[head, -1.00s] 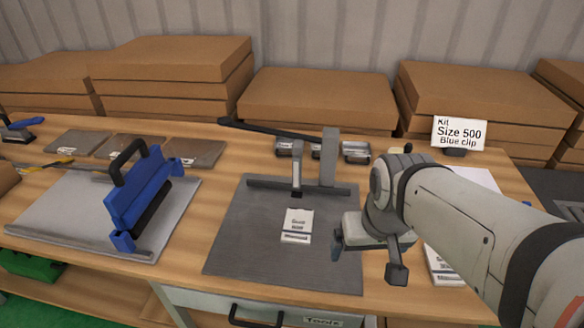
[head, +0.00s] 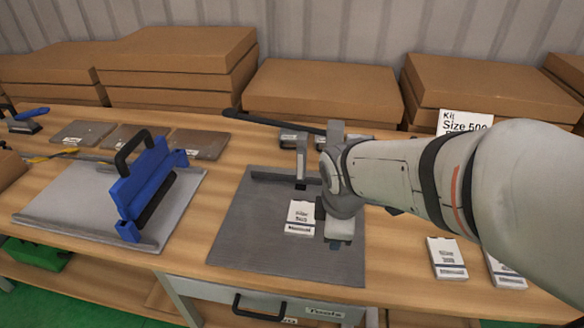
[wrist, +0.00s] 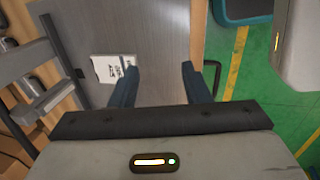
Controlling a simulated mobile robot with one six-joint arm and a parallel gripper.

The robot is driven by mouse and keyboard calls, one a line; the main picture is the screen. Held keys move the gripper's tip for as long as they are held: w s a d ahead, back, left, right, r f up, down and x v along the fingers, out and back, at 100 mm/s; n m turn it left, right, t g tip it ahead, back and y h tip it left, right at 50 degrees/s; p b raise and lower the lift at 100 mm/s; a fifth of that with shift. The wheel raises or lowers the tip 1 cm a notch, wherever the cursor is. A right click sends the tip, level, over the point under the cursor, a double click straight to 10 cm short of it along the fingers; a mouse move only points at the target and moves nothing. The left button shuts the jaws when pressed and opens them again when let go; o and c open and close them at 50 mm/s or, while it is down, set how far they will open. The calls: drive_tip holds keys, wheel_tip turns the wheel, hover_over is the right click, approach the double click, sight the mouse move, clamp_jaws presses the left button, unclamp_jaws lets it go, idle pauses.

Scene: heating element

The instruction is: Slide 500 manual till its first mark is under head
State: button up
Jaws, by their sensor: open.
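The white manual (head: 300,218) lies flat on the dark grey base board (head: 270,245) of the press, just in front of the press head (head: 302,165). Its print is too small to read surely. My gripper (head: 336,240) is close to the manual's right side in the head view, pointing down over the board. In the wrist view the blue-grey fingers (wrist: 160,82) are apart with bare board between them. The manual (wrist: 112,68) shows there beside and partly behind the left finger, outside the gap. The mark on it cannot be made out.
Two more white booklets (head: 447,258) lie on the table (head: 400,285) at the right. A blue clamp tool (head: 145,190) stands on a light board at the left. The kit card (head: 464,122), reading Size 500, is partly covered by my arm. Cardboard boxes line the back.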

sight(293, 254)
drive_tip(key=a+f+n, duration=0.1)
drive_tip(key=n, duration=0.2)
drive_tip(key=w+a+f+n, duration=0.1)
drive_tip(key=a+n, duration=0.1)
drive_tip(key=n, duration=0.1)
drive_tip(key=w+a+f+n, duration=0.1)
drive_tip(key=n, duration=0.3)
drive_tip(key=shift+w+a, duration=0.25)
drive_tip(key=shift+a, duration=0.15)
drive_tip(key=c, duration=0.5)
drive_tip(key=a+n, duration=0.1)
drive_tip(key=n, duration=0.1)
drive_tip(key=a+f+n, duration=0.1)
drive_tip(key=n, duration=0.1)
drive_tip(key=w+a+f+n, duration=0.1)
drive_tip(key=n, duration=0.1)
drive_tip(key=shift+a, duration=0.25)
clamp_jaws()
drive_tip(key=w+f+b, duration=0.1)
drive_tip(key=f, duration=0.2)
drive_tip(key=f+n, duration=0.1)
drive_tip(key=f, duration=0.3)
drive_tip(key=w+f+n+b, duration=0.1)
drive_tip(key=f, duration=0.3)
drive_tip(key=shift+w+b, duration=0.3)
drive_tip(key=w, duration=0.2)
drive_tip(key=w+p, duration=0.1)
drive_tip(key=shift+w+d+r, duration=0.25)
drive_tip(key=shift+r, duration=0.15)
drive_tip(key=shift+w, duration=0.2)
